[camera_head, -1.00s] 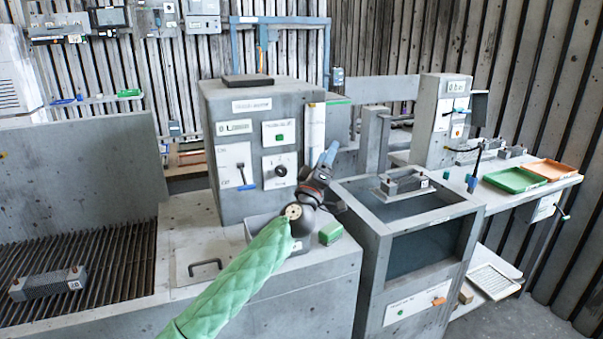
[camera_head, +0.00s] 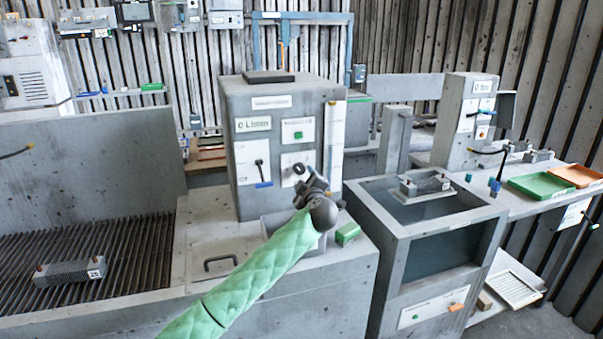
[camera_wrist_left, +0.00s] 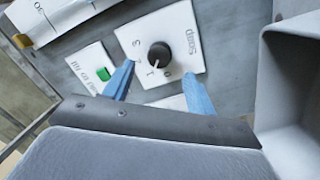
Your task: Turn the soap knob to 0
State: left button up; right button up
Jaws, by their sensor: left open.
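The soap knob (camera_wrist_left: 159,55) is a round black knob on a white plate (camera_wrist_left: 181,40) labelled "Soap" on the grey machine. A small pale mark on its lower-left side appears to face the 1; the 0 is to the right of the 1. The plate also shows in the head view (camera_head: 289,160), partly behind my left gripper. My left gripper (camera_wrist_left: 159,68) is open, its blue fingers apart, one on each side below the knob in the picture. The fingers look short of the knob, but the exact gap is unclear. My right gripper is not in view.
A green button (camera_wrist_left: 103,74) sits beside the dial plate, and a lever with a blue end (camera_head: 263,184) is on the left panel. A green block (camera_head: 347,233) lies on the ledge near my arm. An open-topped tank (camera_head: 375,201) stands to the right.

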aim_at(300, 171)
pick_arm(q)
jog(key=shift+p+x, duration=0.4)
jog(key=shift+x, duration=2.3)
jog(key=c, duration=1)
